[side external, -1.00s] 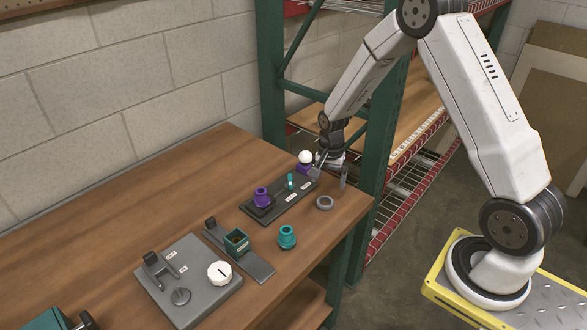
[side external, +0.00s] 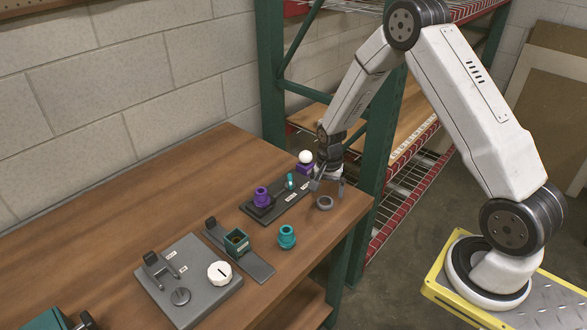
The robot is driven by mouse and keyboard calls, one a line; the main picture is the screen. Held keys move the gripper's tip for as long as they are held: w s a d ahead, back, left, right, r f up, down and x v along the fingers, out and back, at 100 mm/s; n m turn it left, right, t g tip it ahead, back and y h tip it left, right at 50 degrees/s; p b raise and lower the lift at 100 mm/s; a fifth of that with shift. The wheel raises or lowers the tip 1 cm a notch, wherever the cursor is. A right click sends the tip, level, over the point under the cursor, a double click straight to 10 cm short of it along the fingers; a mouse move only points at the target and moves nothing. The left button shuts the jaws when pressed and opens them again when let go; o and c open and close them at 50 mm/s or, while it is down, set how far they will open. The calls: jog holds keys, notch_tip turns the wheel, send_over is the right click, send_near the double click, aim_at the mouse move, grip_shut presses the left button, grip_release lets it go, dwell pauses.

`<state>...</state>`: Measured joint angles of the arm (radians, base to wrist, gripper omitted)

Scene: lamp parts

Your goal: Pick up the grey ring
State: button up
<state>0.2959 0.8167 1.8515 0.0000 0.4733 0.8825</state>
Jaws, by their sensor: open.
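The grey ring (side external: 325,203) lies flat on the wooden table near its right front edge. My gripper (side external: 326,187) is open, with its fingers pointing down, just above and behind the ring. Nothing shows between the fingers. The ring's whole outline is visible, and I cannot tell the exact height of the fingertips over it.
A dark tray (side external: 250,212) with a purple part (side external: 262,197), a small teal part (side external: 291,181) and a white ball (side external: 306,157) on a purple base stands left of the ring. A teal part (side external: 287,237) stands nearer. A grey fixture plate (side external: 207,303) lies front left.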

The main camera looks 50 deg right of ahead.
aim_at(325, 205)
jog(key=shift+w+f, duration=0.1)
jog(key=shift+f, duration=1.9)
jog(key=c, duration=1.2)
